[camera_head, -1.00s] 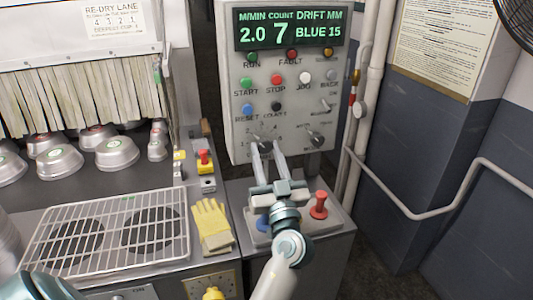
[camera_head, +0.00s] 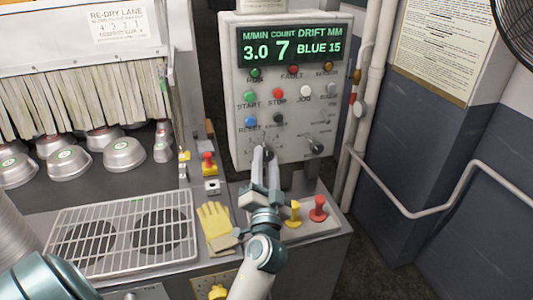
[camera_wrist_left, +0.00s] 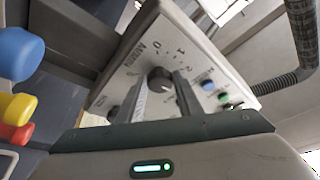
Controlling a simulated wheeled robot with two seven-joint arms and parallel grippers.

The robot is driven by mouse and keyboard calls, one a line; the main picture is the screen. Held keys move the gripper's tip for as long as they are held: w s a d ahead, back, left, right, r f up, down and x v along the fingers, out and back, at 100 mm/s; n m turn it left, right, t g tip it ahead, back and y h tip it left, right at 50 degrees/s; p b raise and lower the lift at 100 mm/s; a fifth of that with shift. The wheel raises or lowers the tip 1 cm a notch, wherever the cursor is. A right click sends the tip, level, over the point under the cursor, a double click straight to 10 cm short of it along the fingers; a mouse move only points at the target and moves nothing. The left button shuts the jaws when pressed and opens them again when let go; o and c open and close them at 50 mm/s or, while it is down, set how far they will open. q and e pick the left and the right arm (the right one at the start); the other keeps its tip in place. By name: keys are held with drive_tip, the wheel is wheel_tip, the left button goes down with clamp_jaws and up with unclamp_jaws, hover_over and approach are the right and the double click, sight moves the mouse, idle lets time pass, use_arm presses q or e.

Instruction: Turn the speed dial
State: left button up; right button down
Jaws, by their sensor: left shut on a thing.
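The speed dial (camera_wrist_left: 160,79) is a dark round knob on the grey control panel (camera_head: 240,115). In the left wrist view it sits among printed numbers and the M/MIN label. My left gripper (camera_head: 263,152) reaches up to the panel and is shut on the dial. Its two fingers (camera_wrist_left: 161,90) stand either side of the knob in the left wrist view. The fingers partly hide the dial in the head view. The display (camera_head: 292,45) reads 3.0 M/MIN, count 7, drift BLUE 15. My right gripper is not in view.
A second dark knob (camera_head: 316,147) sits right of the dial, below several coloured buttons. A yellow lever (camera_head: 292,213) and a red lever (camera_head: 318,207) stand below the panel. Yellow gloves (camera_head: 215,224) lie beside a wire rack (camera_head: 120,235). A pipe rail (camera_head: 415,209) runs at right.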

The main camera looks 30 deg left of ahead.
use_arm(q)
drive_tip(key=shift+r+m+p, duration=0.1)
drive_tip(key=shift+m+p, duration=0.2)
drive_tip(key=shift+m, duration=0.1)
drive_tip(key=o, duration=1)
drive_tip(key=shift+f, duration=0.2)
